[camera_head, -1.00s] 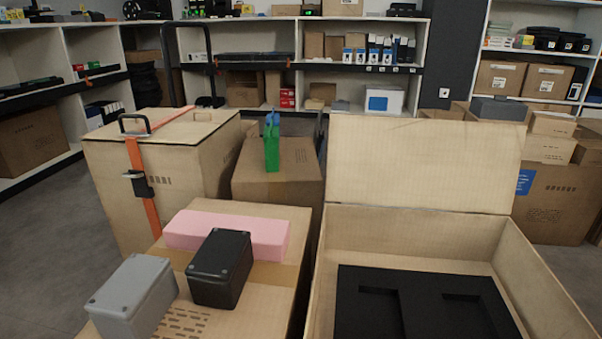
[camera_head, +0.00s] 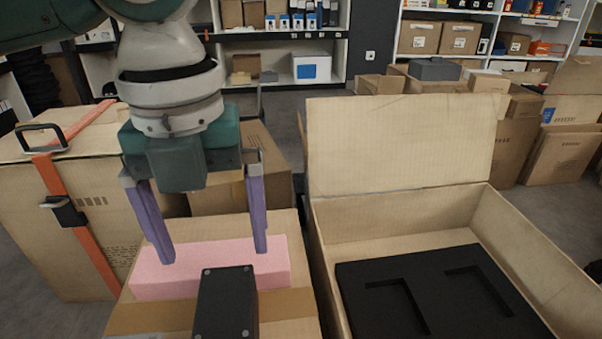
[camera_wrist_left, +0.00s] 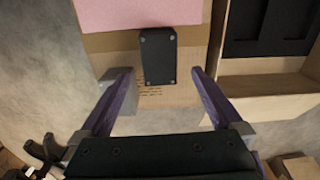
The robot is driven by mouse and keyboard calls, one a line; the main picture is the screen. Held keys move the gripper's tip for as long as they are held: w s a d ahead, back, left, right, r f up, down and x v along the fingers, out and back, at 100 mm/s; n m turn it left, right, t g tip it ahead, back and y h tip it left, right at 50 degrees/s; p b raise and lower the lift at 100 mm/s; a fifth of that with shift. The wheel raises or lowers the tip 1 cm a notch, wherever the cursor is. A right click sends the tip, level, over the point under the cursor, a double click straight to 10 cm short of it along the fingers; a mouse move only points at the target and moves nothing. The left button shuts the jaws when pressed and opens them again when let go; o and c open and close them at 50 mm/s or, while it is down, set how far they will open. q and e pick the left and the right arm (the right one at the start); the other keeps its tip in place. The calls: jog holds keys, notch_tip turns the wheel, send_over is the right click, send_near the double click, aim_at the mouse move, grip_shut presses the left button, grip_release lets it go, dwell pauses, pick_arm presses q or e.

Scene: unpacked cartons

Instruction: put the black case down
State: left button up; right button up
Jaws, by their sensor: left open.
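The black case (camera_head: 226,303) lies on top of a closed carton (camera_head: 290,327), in front of a pink foam block (camera_head: 205,266). My left gripper (camera_head: 214,258) is open and empty, its two purple fingers above the carton near the pink block and the case. In the left wrist view the black case (camera_wrist_left: 158,56) lies beyond the open fingertips (camera_wrist_left: 165,72), roughly between their lines and apart from them. My right gripper is not in view.
A strapped crate (camera_head: 40,200) stands at left.

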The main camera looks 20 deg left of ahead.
aim_at(224, 300)
pick_arm(q)
jog(key=shift+w+a+f, duration=0.1)
jog(key=shift+w+a, duration=0.05)
jog(key=shift+a, duration=0.15)
jog(key=f+b, duration=0.1)
jog(key=f, duration=0.1)
jog(key=d+f+b, duration=0.1)
jog(key=f+b, duration=0.1)
jog(key=shift+f, duration=0.3)
jog(key=f+b, duration=0.2)
jog(key=s+f+b, duration=0.1)
jog(key=f+b, duration=0.2)
jog(key=shift+s+f, duration=0.1)
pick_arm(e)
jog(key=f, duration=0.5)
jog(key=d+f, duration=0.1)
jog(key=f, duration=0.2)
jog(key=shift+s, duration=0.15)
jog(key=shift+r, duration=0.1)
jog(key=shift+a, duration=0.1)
pick_arm(q)
jog(key=shift+c, duration=0.6)
jog(key=shift+r, duration=0.2)
grip_shut()
